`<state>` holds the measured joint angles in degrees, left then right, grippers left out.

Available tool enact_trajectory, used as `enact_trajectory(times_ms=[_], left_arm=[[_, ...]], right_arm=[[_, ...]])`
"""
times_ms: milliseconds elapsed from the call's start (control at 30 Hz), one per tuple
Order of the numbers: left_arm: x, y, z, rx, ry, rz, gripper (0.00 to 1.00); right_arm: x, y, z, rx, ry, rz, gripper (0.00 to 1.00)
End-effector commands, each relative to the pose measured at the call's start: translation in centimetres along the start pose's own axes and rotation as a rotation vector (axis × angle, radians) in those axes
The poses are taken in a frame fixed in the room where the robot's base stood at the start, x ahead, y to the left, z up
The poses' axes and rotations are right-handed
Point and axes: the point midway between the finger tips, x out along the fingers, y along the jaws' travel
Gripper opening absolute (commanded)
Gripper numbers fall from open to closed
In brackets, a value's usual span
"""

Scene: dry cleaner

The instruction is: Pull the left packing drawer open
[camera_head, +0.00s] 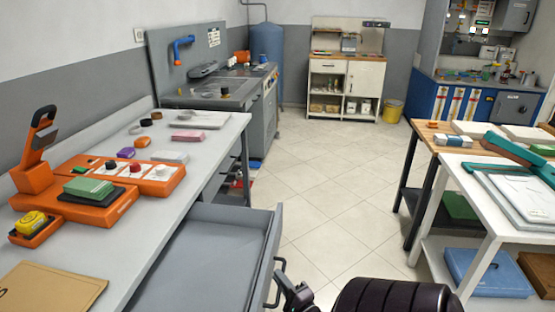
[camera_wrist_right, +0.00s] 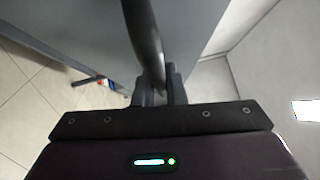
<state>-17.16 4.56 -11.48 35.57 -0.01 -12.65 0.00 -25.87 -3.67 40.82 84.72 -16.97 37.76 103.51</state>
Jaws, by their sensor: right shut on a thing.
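The grey left packing drawer (camera_head: 215,250) stands pulled out from under the long grey bench at the left in the head view. Its inside looks empty, and its near end is cut off by the frame edge. Its dark bar handle (camera_head: 280,265) is on the front panel. My right gripper (camera_head: 284,284) is at this handle, low in the middle of the view. In the right wrist view, the fingers (camera_wrist_right: 160,88) are shut on the dark handle bar (camera_wrist_right: 143,35), with the grey drawer front behind it. My left gripper is not in view.
A white table (camera_head: 470,210) stands at the right. The tiled floor (camera_head: 335,200) between is clear.

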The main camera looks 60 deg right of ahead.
Motion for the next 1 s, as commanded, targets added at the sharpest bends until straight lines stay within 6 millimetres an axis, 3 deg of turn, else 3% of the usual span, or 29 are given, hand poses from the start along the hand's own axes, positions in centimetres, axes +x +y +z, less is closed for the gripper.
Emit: enact_trajectory(times_ms=[133, 167, 300, 667, 1000], left_arm=[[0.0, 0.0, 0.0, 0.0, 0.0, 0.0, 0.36], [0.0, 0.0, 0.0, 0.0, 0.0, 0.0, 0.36], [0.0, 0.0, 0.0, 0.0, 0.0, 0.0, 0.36], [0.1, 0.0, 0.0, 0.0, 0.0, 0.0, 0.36], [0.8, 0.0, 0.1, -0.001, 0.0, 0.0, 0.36]], right_arm=[[0.0, 0.1, 0.1, 0.002, -0.002, 0.003, 0.0], [0.0, 0.1, 0.1, 0.002, -0.002, 0.003, 0.13], [0.0, 0.1, 0.1, 0.002, -0.002, 0.002, 0.32], [-0.5, 0.1, 0.1, 0.001, 0.0, 0.002, 0.32], [-6.0, 0.2, 0.1, 0.002, 0.0, 0.004, 0.32]])
